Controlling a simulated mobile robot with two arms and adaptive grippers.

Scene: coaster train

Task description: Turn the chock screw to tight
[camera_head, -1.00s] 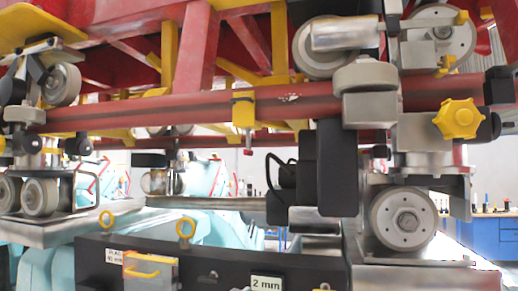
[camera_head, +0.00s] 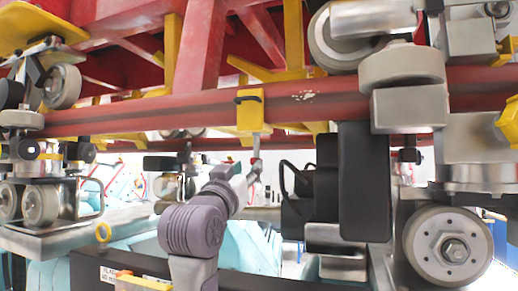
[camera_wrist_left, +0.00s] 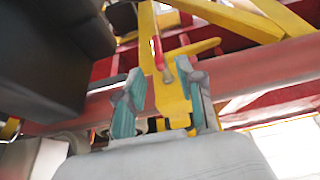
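A yellow clamp block (camera_head: 250,115) sits on the long red tube. A thin metal pin with a red part, likely the chock screw (camera_head: 256,158), hangs below it. My left gripper (camera_head: 250,177) is just under this screw, pointing up; its fingers are small and partly hidden here. In the left wrist view its two teal-padded fingers (camera_wrist_left: 162,85) stand apart. The red and metal screw (camera_wrist_left: 160,58) shows near the fingertips, with the yellow block (camera_wrist_left: 172,100) between the fingers in the picture. I cannot tell whether they touch. My right gripper is not in view.
The red tube (camera_head: 200,120) crosses above my left arm. A black box (camera_head: 365,180) and a cable stand right of the gripper. Metal wheels (camera_head: 447,247) are at the right, and a yellow star knob (camera_head: 510,122) is cut by the right edge. Another wheel set (camera_head: 40,205) is at the left.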

